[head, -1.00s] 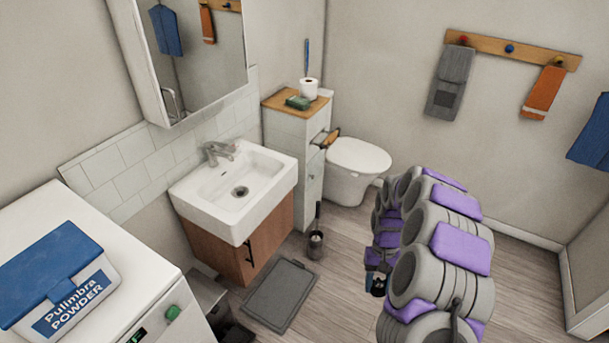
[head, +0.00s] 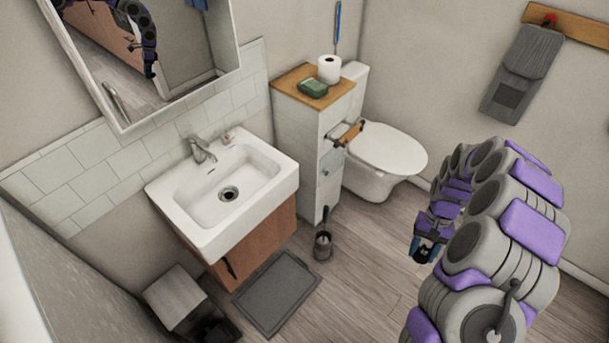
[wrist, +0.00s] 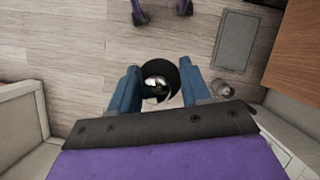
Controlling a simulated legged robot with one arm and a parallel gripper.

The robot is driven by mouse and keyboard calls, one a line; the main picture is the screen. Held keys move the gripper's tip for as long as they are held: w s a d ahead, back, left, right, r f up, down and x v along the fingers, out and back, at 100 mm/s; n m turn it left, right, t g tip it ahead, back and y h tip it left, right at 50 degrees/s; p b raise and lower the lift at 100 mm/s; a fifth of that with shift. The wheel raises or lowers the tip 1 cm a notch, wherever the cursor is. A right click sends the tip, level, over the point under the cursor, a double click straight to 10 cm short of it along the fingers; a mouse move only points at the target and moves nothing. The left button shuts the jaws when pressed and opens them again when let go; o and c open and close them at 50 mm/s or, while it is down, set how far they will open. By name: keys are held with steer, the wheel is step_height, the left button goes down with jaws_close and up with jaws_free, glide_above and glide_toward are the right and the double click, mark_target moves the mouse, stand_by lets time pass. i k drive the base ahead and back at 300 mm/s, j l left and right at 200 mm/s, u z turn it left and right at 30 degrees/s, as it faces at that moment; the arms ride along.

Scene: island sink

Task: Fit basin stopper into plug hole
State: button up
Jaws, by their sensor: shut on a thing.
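The white basin (head: 178,207) is on the wall at left, with its metal-rimmed plug hole (head: 229,194) uncovered in the floor of the bowl. My gripper (head: 424,254) hangs to the right of the basin, out over the floor and well apart from it. In the wrist view its blue fingers (wrist: 160,88) are shut on the basin stopper (wrist: 186,72), a round black piece with a shiny metal middle. The gripper hides part of the stopper's near side.
A tap (head: 200,149) stands at the basin's back, under the mirror cabinet (head: 150,110). A narrow cabinet (head: 300,125) and the toilet (head: 392,150) are to the right. A grey mat (head: 277,293), bin (head: 175,297) and toilet brush (head: 323,245) occupy the floor.

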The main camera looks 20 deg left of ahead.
mark_target(212, 207)
steer(key=i+j+u, duration=0.1)
steer(key=u, duration=0.3)
steer(key=i+u, duration=0.25)
steer(key=u, duration=0.15)
steer(key=i+u, duration=0.2)
steer(key=u, duration=0.2)
steer(key=i+l+u, duration=0.1)
steer(key=u, duration=0.3)
steer(key=i+u, duration=0.4)
steer(key=k, duration=0.05)
